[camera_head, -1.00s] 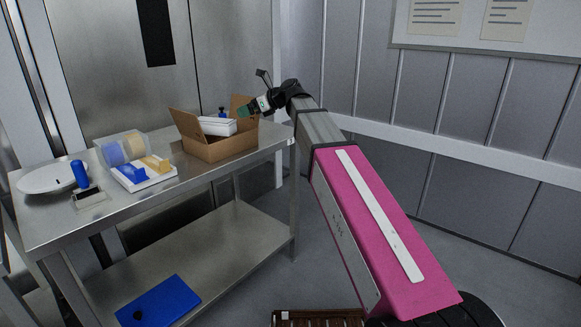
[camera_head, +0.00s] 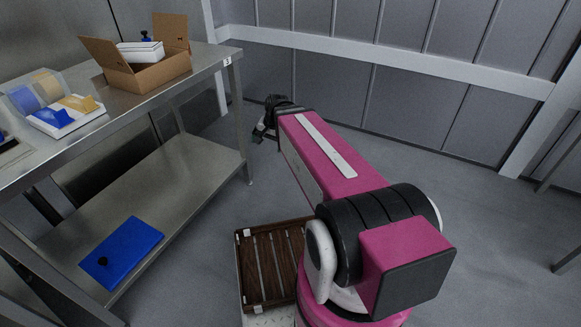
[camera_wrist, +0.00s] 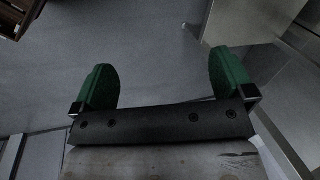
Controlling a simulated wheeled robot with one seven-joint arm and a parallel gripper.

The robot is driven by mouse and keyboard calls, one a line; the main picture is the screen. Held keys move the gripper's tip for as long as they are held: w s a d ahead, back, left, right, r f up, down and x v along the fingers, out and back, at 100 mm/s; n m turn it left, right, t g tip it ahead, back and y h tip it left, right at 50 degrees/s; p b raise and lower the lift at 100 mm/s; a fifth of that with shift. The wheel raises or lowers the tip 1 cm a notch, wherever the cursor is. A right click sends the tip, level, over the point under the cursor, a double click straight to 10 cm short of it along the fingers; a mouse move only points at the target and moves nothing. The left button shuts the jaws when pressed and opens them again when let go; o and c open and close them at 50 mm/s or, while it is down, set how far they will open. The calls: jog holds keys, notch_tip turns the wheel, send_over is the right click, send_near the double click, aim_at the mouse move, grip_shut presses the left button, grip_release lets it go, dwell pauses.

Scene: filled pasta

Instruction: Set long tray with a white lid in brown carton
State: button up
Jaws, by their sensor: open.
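The brown carton (camera_head: 163,72) stands open on the steel table in the head view, its flaps up. The long tray with a white lid (camera_head: 140,46) sits in the carton, its lid showing above the near wall. It looks slightly tilted; its lower part is hidden by the carton. My gripper shows in the wrist view (camera_wrist: 163,88) with its two green fingers wide apart and nothing between them.
The steel table (camera_head: 120,112) also holds a clear bin (camera_head: 36,90) and a white holder with blue and yellow items (camera_head: 66,115). A blue board (camera_head: 122,252) lies on the lower shelf.

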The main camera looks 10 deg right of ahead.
jog(key=s+d+f+n+g+h, duration=0.1)
jog(key=s+d+f+n+h, duration=0.1)
jog(key=s+d+f+n, duration=0.3)
jog(key=s+d+f, duration=0.1)
jog(key=s+d, duration=0.1)
jog(key=s, duration=0.1)
jog(key=shift+s+f+g+h, duration=0.2)
jog(key=shift+f+g+h, duration=0.1)
jog(key=shift+f, duration=0.05)
dwell(0.8)
